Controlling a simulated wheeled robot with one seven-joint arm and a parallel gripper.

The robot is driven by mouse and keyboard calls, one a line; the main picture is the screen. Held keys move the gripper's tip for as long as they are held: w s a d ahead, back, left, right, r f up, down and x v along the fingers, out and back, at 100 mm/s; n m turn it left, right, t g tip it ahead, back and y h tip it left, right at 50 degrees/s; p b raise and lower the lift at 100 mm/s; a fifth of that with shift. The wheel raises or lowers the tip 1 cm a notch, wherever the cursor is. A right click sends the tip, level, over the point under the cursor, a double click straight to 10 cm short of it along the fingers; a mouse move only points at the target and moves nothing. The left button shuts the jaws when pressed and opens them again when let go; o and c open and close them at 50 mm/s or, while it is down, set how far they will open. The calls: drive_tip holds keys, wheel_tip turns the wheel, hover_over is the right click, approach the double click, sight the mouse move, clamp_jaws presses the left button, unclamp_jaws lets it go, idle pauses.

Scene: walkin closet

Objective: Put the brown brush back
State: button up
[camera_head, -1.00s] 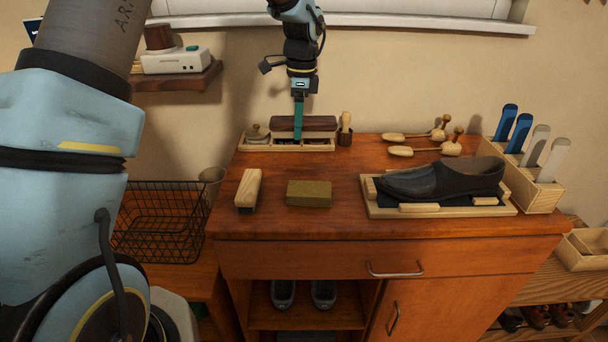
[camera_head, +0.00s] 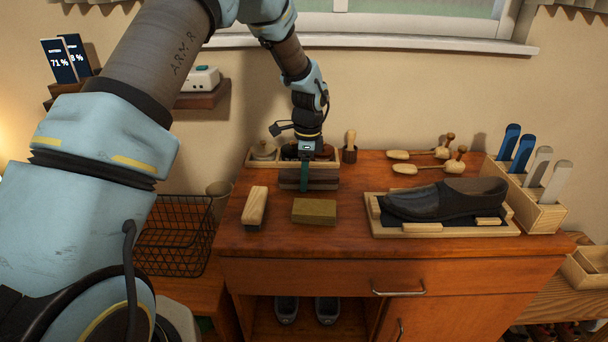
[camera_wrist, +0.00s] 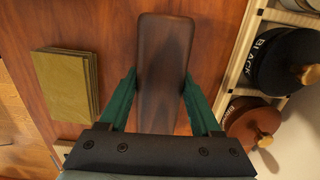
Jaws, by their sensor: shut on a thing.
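The brown brush (camera_head: 325,179), a long dark wooden block, is between the fingers of my gripper (camera_head: 305,186) just in front of the wooden tray (camera_head: 252,163) at the back of the cabinet top. In the wrist view my gripper (camera_wrist: 160,100) is shut on the brush (camera_wrist: 165,60), with green fingers on its two long sides. Whether the brush touches the cabinet top is unclear. The tray holds a black-labelled tin (camera_wrist: 285,62) and a brown tin (camera_wrist: 252,122); my wrist hides part of it in the head view.
A light wooden brush (camera_head: 255,207) and an olive block (camera_head: 314,211) lie in front. A shoe (camera_head: 440,200) rests on a framed tray to the right. A small brush in a cup (camera_head: 350,150) stands beside the back tray.

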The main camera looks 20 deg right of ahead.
drive_tip(key=o, duration=1.4)
drive_tip(key=shift+f, duration=0.1)
drive_tip(key=r+b, duration=0.1)
drive_tip(key=r, duration=0.7)
drive_tip(key=r+b, duration=0.1)
drive_tip(key=r, duration=0.3)
drive_tip(key=shift+s+d+r+b, duration=0.15)
drive_tip(key=shift+d+b, duration=0.15)
drive_tip(key=s+a+n, duration=0.2)
drive_tip(key=a+n, duration=1)
drive_tip(key=a, duration=1.1)
drive_tip(key=s+a+n, duration=0.3)
drive_tip(key=a, duration=0.1)
drive_tip(key=s+a+f+n, duration=0.1)
drive_tip(key=s+a+n, duration=0.2)
drive_tip(key=a, duration=0.1)
drive_tip(key=s+a+f+n+t+h, duration=0.1)
drive_tip(key=s+a+n, duration=0.2)
drive_tip(key=a+n, duration=0.1)
drive_tip(key=shift+s+a+f, duration=0.1)
drive_tip(key=shift+a+f, duration=0.05)
drive_tip(key=shift+a, duration=0.45)
